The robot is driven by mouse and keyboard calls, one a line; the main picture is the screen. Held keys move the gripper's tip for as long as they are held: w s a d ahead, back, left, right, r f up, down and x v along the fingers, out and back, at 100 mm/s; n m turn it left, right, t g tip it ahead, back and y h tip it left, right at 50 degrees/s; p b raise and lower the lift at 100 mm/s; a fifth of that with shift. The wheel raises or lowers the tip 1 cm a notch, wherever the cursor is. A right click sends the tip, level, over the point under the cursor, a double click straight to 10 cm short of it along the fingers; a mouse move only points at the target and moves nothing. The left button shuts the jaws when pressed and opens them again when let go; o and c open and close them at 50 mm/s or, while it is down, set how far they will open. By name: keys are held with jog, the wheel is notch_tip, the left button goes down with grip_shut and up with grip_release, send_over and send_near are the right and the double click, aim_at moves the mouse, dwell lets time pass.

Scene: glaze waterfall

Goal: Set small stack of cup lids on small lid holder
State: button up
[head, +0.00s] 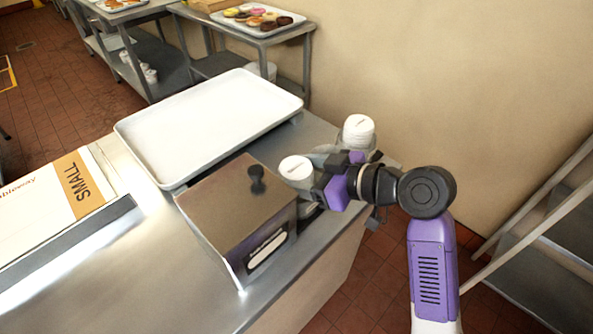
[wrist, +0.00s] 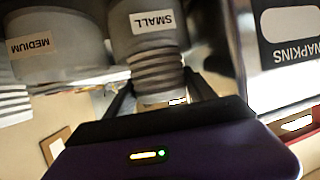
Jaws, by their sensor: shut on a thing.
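A small stack of white cup lids (head: 296,168) is at the right end of the counter in the head view. In the wrist view, which is upside down, the ridged lid stack (wrist: 158,72) sits between the two fingers. My gripper (head: 310,172) is shut on this stack, with a finger on either side (wrist: 160,88). The grey small lid holder (wrist: 145,40), labelled SMALL, lines up directly with the stack, its rim against the lids. I cannot tell whether the stack rests on it. In the head view the holder is mostly hidden.
The grey medium holder (wrist: 55,50) stands beside it with white lids (head: 358,130). A napkin box (head: 235,205) with a dark knob is close by. A white tray (head: 205,120) and a SMALL carton (head: 60,205) are on the counter. The wall is behind.

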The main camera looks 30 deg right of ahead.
jog(key=shift+f+b, duration=0.4)
jog(key=shift+f, duration=0.15)
jog(key=o, duration=1.1)
jog(key=shift+p+v, duration=1.95)
jog(key=shift+v, duration=3.55)
